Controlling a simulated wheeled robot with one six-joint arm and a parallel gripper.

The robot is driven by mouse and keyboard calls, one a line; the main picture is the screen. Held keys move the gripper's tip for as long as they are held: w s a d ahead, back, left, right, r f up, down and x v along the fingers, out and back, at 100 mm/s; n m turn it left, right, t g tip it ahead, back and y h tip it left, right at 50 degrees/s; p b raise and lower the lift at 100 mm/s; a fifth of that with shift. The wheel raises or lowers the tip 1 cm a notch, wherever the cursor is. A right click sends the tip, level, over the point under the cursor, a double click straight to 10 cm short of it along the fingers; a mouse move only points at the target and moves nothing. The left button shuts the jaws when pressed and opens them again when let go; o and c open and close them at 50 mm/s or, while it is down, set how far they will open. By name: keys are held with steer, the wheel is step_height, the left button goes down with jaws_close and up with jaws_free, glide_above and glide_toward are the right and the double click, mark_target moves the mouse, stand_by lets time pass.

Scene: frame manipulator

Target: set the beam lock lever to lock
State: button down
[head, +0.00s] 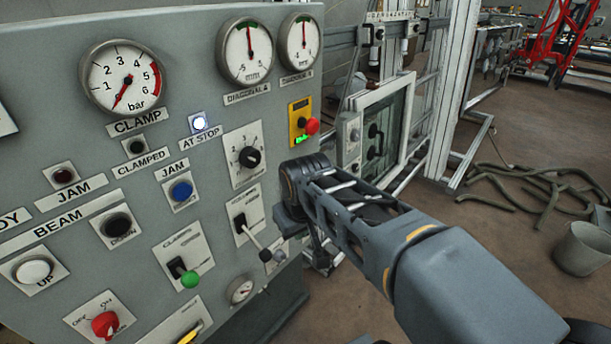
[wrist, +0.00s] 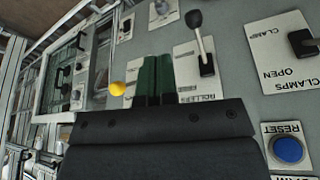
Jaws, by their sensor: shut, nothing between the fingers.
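A lever with a yellow ball knob (wrist: 117,88) shows in the wrist view, just left of my fingers; I take it for the beam lock lever. Its plate is partly hidden behind my fingers, and its label cannot be read. In the head view my arm hides that part of the panel. My gripper (wrist: 156,78) is shut and empty, its two green fingers together in front of the panel. The knob looks beside the fingers; I cannot tell whether they touch it.
The rollers lever (head: 265,254) stands left of my arm in the head view; it also shows in the wrist view (wrist: 205,60). The clamps lever with a green knob (head: 190,280) is lower left. A red knob on a yellow plate (head: 311,126) is above my wrist.

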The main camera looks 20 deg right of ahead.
steer(key=w+d+r+n+g+h+p, duration=0.1)
steer(key=w+d+r, duration=0.4)
steer(key=w+r, duration=0.6)
steer(key=w+n+p, duration=0.1)
steer(key=w+n, duration=0.1)
steer(key=w, duration=0.2)
steer(key=shift+w+r, duration=0.2)
steer(key=shift+r, duration=0.05)
steer(key=s+d+x, duration=0.1)
steer(key=d+x, duration=0.2)
steer(key=x, duration=1)
steer(key=shift+p, duration=0.45)
steer(key=shift+s, duration=0.1)
steer(key=shift+f, duration=0.1)
